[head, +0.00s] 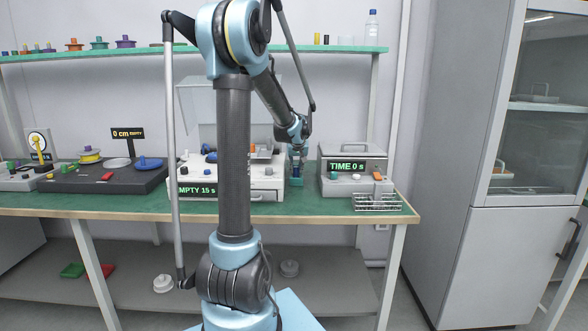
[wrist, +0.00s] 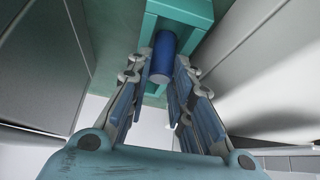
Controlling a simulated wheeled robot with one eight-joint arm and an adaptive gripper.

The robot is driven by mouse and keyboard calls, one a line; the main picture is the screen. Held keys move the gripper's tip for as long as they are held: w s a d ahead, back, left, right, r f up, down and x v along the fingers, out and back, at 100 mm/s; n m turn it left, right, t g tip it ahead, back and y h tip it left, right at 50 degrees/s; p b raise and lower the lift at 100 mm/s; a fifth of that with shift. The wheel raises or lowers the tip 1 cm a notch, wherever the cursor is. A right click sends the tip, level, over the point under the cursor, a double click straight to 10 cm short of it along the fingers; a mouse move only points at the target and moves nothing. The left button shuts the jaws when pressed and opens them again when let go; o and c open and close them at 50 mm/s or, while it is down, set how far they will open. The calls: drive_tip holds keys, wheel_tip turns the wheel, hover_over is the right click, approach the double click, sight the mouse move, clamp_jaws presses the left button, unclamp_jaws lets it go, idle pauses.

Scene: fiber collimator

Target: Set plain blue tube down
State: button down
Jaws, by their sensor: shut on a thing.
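The plain blue tube (wrist: 161,58) is between the two fingers of my gripper (wrist: 163,75) in the wrist view, and the gripper is shut on it. The tube's round end faces the camera. Just beyond it is a teal open-framed holder (wrist: 192,14), and the tube overlaps its opening. I cannot tell whether the tube touches the holder's floor. In the head view my gripper (head: 297,158) points down over the teal holder (head: 296,182), at the bench between two white machines. The tube is small and hard to make out there.
The machine showing "EMPTY 15 s" (head: 266,182) stands close on the left of the holder. The machine showing "TIME 0 s" (head: 344,188) stands close on the right. A wire rack (head: 377,203) lies at the front right of the green bench (head: 310,208). A shelf (head: 345,48) runs above.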

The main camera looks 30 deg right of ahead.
drive_tip(key=shift+f, duration=0.1)
drive_tip(key=c, duration=1.4)
unclamp_jaws()
drive_tip(key=v, duration=1.2)
drive_tip(key=shift+w+a, duration=0.1)
